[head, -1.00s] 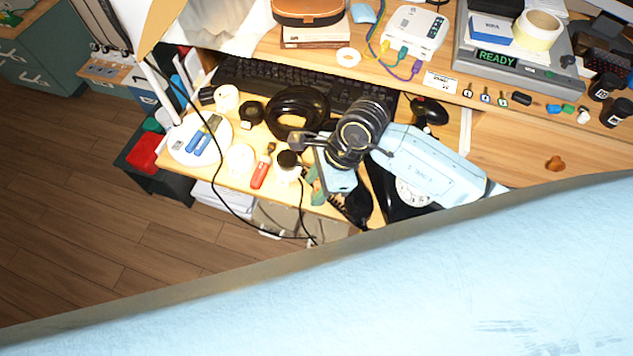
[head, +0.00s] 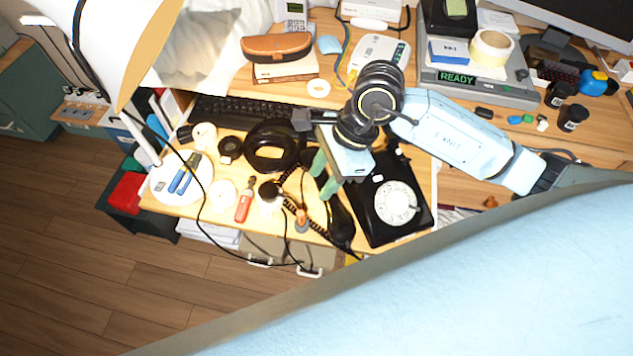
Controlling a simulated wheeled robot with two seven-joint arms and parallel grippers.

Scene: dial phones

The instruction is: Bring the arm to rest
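My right arm reaches in from the right over the desk. My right gripper (head: 324,176) hangs above the pull-out shelf, its two green fingers apart with nothing seen between them. A black dial phone (head: 377,222) with a white dial stands just right of the gripper, partly hidden by the arm. A black handset (head: 341,218) lies along the phone's left side, below the fingers. Its coiled cord (head: 291,206) runs to the left. The handset's upper end is hidden behind the gripper. My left gripper is not in view.
The shelf is crowded: a keyboard (head: 228,113), a black ring-shaped coil (head: 273,146), a red-handled tool (head: 244,206) and a white round plate (head: 163,184). A lamp shade (head: 145,45) hangs upper left. A router (head: 378,53) and grey box (head: 474,88) stand on the desk behind. Left floor is clear.

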